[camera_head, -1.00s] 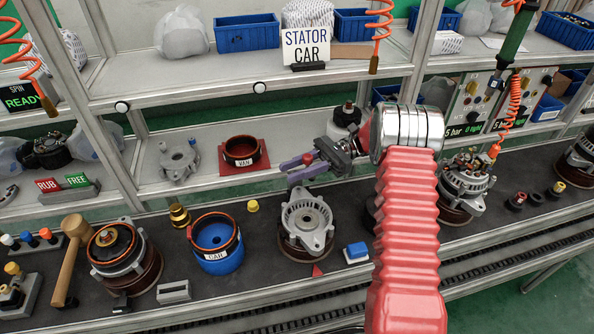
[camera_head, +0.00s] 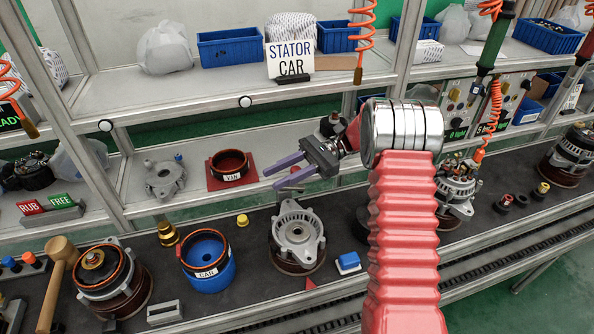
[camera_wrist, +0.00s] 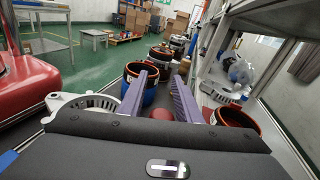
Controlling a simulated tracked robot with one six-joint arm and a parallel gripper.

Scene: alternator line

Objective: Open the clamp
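My gripper (camera_head: 270,179) has two purple fingers, apart with nothing between them. It hangs in the air above the bench, pointing left in the head view. In the wrist view the fingers (camera_wrist: 164,73) are also spread. A grey alternator housing (camera_head: 297,228) sits on a round brown base, below and slightly right of the fingertips in the head view. A small red piece (camera_head: 310,284) shows at the base's front edge. I cannot tell whether it belongs to a clamp, and no clamp is clearly recognizable.
A blue CAR pot (camera_head: 209,275) and a brass part (camera_head: 167,235) stand left of the housing. A blue-topped block (camera_head: 347,262) lies to its right. A ring marked VAN (camera_head: 230,167) sits on a red mat behind. A shelf post (camera_head: 385,110) rises behind my arm.

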